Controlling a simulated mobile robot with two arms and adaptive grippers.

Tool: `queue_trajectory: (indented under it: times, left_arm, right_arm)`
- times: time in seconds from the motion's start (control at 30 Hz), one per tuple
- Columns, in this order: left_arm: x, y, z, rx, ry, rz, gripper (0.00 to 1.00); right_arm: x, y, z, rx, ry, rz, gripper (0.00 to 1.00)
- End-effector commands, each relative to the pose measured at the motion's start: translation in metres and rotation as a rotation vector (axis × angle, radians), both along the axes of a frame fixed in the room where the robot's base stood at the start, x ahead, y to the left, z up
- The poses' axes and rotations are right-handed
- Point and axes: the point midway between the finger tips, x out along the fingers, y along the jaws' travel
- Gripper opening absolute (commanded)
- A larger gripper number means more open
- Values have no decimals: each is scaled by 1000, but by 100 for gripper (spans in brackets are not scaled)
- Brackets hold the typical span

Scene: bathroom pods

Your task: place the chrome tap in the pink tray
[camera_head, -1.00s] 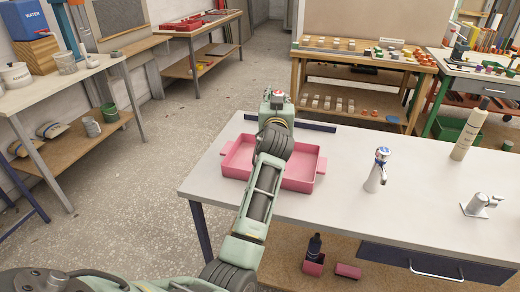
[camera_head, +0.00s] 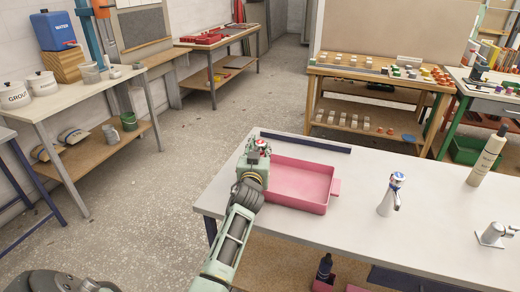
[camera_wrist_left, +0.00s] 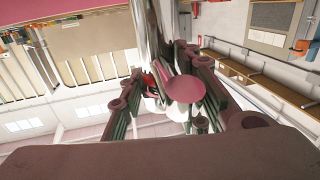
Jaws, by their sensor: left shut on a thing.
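The pink tray (camera_head: 300,203) lies on the white bench, empty in the part I see; my left arm hides its left end. My left gripper (camera_head: 257,152) is over or just beside that hidden end; its exact height is unclear. It is shut on a shiny chrome tap (camera_wrist_left: 148,30), which runs up between the fingers in the left wrist view, with a reddish disc near the fingertips. In the head view only a small red and pale bit shows at the fingers. Another tap, chrome with a blue mark (camera_head: 391,195), stands upright right of the tray. My right gripper is out of view.
A low chrome fitting (camera_head: 493,235) and a cream bottle (camera_head: 486,157) stand at the bench's right. A dark blue strip (camera_head: 305,143) lies behind the tray. The bench between tray and blue-marked tap is clear.

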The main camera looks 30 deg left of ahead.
Motion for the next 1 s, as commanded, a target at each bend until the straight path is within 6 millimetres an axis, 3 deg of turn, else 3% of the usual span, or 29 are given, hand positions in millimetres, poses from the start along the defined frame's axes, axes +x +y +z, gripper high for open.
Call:
queue_trajectory:
  times: [0.3,0.33,0.53,0.87,1.0]
  left_arm:
    - [1,0,2,3,-9,-1,0]
    - [0,0,-2,0,-1,0,31]
    - [0,0,-1,0,-1,0,49]
    - [0,0,1,1,-2,0,49]
    - [-9,-5,-1,1,0,0,49]
  right_arm:
    - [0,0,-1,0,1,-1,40]
    - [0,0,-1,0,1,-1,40]
    - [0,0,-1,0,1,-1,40]
    - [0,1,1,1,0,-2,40]
    - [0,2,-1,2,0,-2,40]
